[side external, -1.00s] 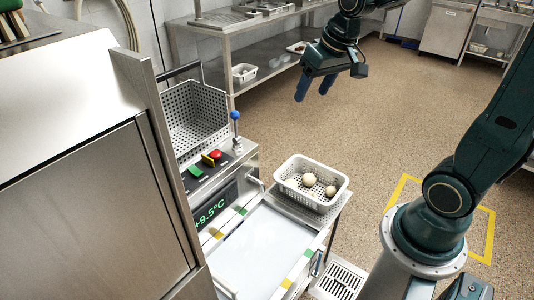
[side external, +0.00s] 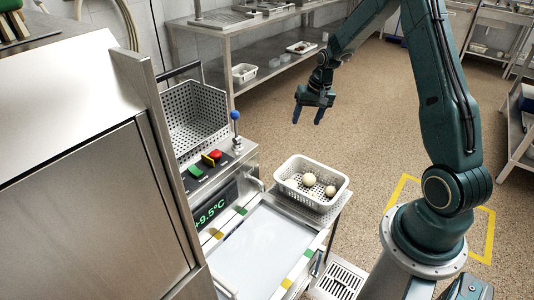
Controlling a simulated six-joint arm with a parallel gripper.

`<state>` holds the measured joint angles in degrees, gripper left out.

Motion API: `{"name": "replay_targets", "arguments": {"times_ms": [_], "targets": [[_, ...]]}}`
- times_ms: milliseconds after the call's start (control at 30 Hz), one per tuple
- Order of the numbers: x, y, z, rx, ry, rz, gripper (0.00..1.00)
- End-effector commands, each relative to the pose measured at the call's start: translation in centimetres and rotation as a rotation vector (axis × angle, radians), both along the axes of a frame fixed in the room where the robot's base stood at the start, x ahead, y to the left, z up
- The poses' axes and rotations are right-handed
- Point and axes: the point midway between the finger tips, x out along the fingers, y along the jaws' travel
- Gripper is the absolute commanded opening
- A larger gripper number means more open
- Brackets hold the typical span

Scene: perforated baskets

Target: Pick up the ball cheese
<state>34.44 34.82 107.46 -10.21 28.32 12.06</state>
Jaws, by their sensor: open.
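Two small pale round objects lie in a white perforated basket (side external: 323,206). The larger, cream-coloured ball (side external: 309,179) looks like the ball cheese. A smaller, browner round one (side external: 330,190) lies just to its right; I cannot tell what it is. My gripper (side external: 308,118) is open and empty, with its blue fingers pointing down. In the picture it hangs above the basket, well clear of it and of the balls. Nothing hides the balls.
The basket stands on a perforated metal shelf (side external: 285,204) beside a machine with a pale flat top (side external: 255,250). A metal perforated basket (side external: 195,125), a blue-knobbed lever (side external: 235,118) and a red button (side external: 215,155) stand to the left. A steel rack is behind.

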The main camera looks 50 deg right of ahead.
Motion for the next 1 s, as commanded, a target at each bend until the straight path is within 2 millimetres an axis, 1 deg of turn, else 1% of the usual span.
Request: {"name": "replay_targets", "arguments": {"times_ms": [33, 200, 400, 500, 600, 700, 800, 1000], "targets": [[-0.1, -0.9, -1.7, 0.015, 0.01, -0.024, 0.59], [-0.5, -3.5, -6.4, 0.053, 0.026, -0.098, 0.59], [-1.6, -6.1, -12.2, 0.097, 0.04, -0.183, 0.59], [-2.3, -6.9, -14.5, 0.116, 0.045, -0.219, 0.59], [-2.8, -7.5, -16.2, 0.128, 0.048, -0.243, 0.59], [-3.1, -7.8, -17.2, 0.135, 0.049, -0.259, 0.59], [-3.2, -7.9, -17.6, 0.138, 0.05, -0.266, 0.59], [-3.2, -7.9, -17.8, 0.139, 0.05, -0.265, 0.59]]}}
